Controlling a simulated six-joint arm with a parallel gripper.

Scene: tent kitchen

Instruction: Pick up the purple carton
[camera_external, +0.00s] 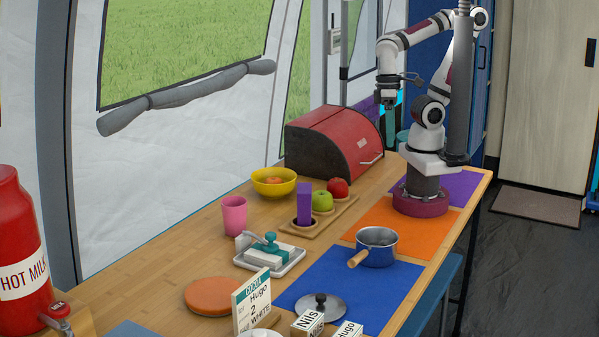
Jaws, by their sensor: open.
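The purple carton (304,200) stands upright in a wooden holder board (340,209) in the middle of the table. It is a tall, narrow box with plain purple faces. Its lower end sits in a recess of the board, beside a green apple (322,201) and a red apple (338,187). My gripper (389,104) hangs pointing down, high above the table, to the right of and behind the carton. It is open, well apart from the carton, and I see nothing in it.
A red bread box (335,141) stands behind the carton. A yellow bowl (274,182) and a pink cup (234,215) are left of it. A white dish with a teal-handled tool (270,253) is in front. A blue pot (377,247) stands front right. Orange mat (380,213) space is partly clear.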

